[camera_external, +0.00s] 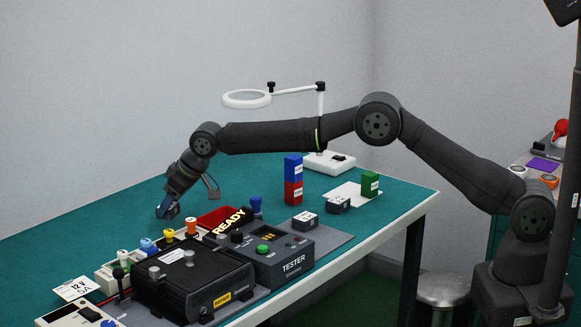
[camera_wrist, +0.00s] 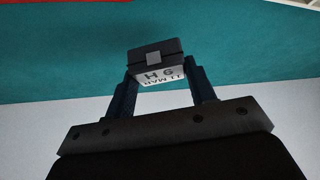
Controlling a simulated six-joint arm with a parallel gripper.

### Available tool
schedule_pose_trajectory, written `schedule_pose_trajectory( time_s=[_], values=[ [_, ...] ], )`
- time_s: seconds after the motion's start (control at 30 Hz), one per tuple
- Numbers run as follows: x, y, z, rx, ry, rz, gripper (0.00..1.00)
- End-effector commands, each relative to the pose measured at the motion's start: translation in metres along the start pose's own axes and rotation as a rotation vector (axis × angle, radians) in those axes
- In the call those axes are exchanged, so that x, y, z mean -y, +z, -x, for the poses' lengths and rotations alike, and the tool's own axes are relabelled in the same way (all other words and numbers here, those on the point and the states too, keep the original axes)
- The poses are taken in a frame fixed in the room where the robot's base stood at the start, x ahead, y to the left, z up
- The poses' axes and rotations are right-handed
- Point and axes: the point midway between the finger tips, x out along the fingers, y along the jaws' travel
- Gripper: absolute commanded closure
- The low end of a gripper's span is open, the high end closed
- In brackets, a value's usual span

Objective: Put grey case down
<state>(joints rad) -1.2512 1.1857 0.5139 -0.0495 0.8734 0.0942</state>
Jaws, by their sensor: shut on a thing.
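My gripper (camera_external: 168,207) is at the far left of the green table, low and pointing down. In the wrist view my gripper (camera_wrist: 160,80) is shut on a dark grey case (camera_wrist: 153,51) with a white label, held between the two fingertips. The label reads "H 6" and what looks like a date, upside down. In the external view the held case is small and mostly hidden by the fingers. I cannot tell whether it touches the table.
A black power unit (camera_external: 195,281) and a tester (camera_external: 279,259) stand in front. Two other grey cases (camera_external: 305,220) (camera_external: 338,205), stacked blue and red blocks (camera_external: 293,180) and a green block (camera_external: 370,184) lie further right. The table's left part is clear.

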Motion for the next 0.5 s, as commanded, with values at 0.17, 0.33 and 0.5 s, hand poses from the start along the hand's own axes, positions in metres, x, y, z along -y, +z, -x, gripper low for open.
schedule_pose_trajectory(
  time_s=[0.17, 0.33, 0.5],
  values=[
    [0.011, -0.001, -0.009, -0.001, 0.001, 0.001, 0.77],
    [0.011, 0.008, -0.022, 0.002, 0.001, 0.000, 0.77],
    [0.011, 0.020, -0.042, 0.001, 0.001, 0.000, 0.77]
  ],
)
